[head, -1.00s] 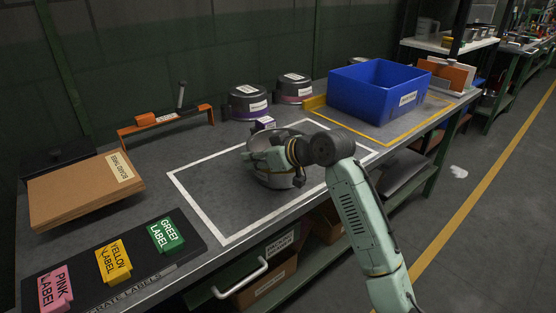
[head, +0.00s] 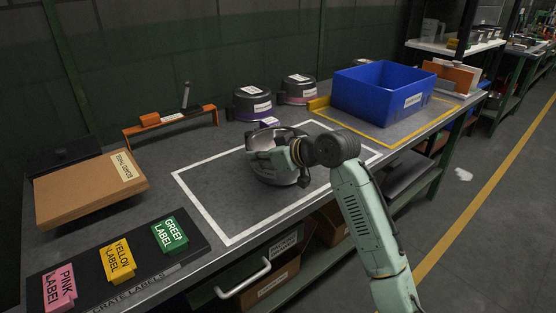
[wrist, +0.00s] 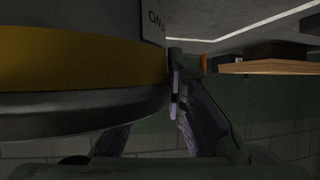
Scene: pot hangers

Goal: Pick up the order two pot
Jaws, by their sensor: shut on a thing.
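A grey metal pot (head: 272,178) is inside the white outline on the bench, partly hidden by my gripper. In the wrist view a pot with a yellow band (wrist: 80,58) and dark rim fills the left side. In the wrist view the fingers (wrist: 174,95) meet at the pot's edge. The exact grip point is hard to see, and whether the pot is clear of the bench cannot be told.
Two dark labelled pots (head: 251,103) (head: 297,89) stand behind. A blue bin (head: 385,98) is at the back right. Bare bench surrounds the pot inside the outline.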

